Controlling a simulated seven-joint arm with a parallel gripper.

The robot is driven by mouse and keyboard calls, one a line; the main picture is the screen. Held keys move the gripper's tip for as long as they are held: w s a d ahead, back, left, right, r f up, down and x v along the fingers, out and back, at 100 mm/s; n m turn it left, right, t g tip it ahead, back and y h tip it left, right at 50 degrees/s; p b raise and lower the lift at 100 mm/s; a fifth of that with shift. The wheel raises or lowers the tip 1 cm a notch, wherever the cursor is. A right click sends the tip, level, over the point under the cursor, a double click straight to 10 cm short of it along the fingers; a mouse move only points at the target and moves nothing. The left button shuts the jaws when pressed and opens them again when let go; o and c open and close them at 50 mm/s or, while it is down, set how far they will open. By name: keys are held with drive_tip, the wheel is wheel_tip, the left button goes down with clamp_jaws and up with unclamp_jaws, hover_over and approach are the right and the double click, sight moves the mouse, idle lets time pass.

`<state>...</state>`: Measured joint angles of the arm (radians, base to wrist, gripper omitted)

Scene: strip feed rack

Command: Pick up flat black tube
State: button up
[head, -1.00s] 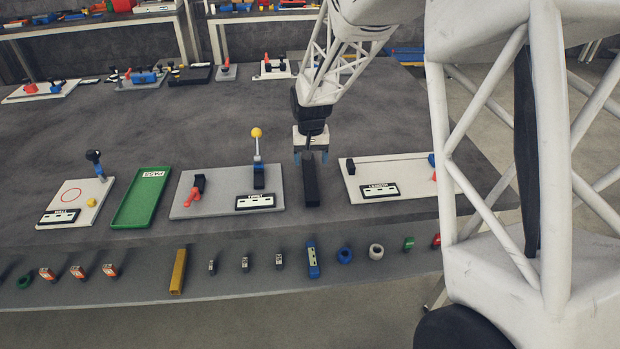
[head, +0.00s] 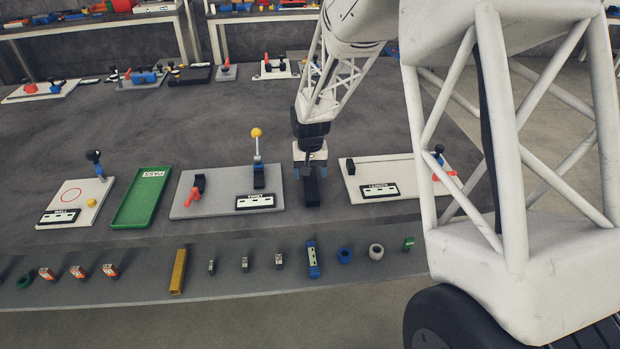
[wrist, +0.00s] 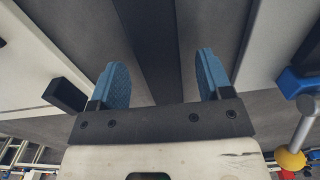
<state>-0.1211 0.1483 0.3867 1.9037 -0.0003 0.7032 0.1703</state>
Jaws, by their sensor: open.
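The flat black tube (head: 312,193) lies on the dark grey table between two fixture boards, its length running front to back. My gripper (head: 310,172) is open above the tube's far part, its blue fingers to either side. In the wrist view the tube (wrist: 148,40) runs between the two blue fingers of my gripper (wrist: 162,72), with a gap on each side. The tube's far end is hidden by my gripper. I cannot tell how far the fingertips are above the table.
A grey board (head: 225,207) with a yellow-knobbed lever (head: 257,150) stands close left. A white board labelled LENGTH (head: 420,170) stands close right. A green tray (head: 145,205) lies further left. Several small parts line the front shelf (head: 225,270).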

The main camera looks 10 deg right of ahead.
drive_tip(key=shift+f, duration=0.7)
drive_tip(key=shift+c, duration=0.3)
drive_tip(key=c, duration=1.2)
